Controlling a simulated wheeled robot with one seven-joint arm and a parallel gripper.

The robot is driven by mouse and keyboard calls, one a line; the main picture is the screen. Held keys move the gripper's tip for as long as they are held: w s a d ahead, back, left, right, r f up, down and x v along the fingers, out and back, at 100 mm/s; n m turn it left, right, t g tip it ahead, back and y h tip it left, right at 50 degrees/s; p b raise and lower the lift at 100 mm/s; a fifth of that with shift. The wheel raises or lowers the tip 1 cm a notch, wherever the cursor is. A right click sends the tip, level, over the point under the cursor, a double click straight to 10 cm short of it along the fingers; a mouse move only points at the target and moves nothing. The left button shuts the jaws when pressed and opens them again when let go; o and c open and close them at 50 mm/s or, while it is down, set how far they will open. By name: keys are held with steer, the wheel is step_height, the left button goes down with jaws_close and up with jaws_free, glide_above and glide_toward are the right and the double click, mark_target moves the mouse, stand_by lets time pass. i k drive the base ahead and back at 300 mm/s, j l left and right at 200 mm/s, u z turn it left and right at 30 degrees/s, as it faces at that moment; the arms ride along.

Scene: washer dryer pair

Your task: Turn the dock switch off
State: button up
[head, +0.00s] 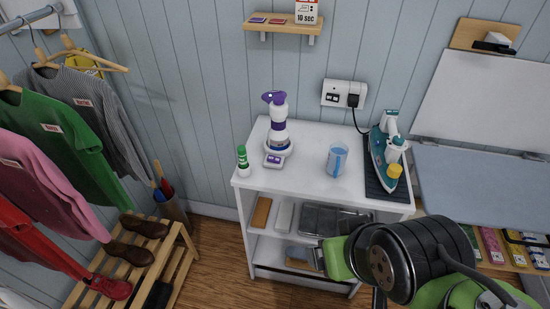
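A white double wall socket plate (330,88) with small dark switches is on the wall above the white cabinet. A black plug (353,100) is in its right side. I cannot tell which switch is the dock's, or its position. A purple and white device (278,125) stands upright on a small white base (274,159) with a purple panel. A teal iron (383,150) stands on a dark pad (375,181), with a black cord running up to the plug. My green and black arm is at the lower right, in front of the cabinet. My gripper's fingers do not show.
The cabinet top (311,176) also holds a green and white glue stick (243,161) and a blue cup (337,160). A wall shelf (283,28) is above. Hanging clothes (62,135) and a shoe rack (160,262) are left. An ironing board (480,185) is right.

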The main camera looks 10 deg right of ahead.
mark_target(273, 159)
steer(key=i+j+u, duration=0.4)
steer(key=i+j, duration=0.35)
steer(key=i, duration=0.15)
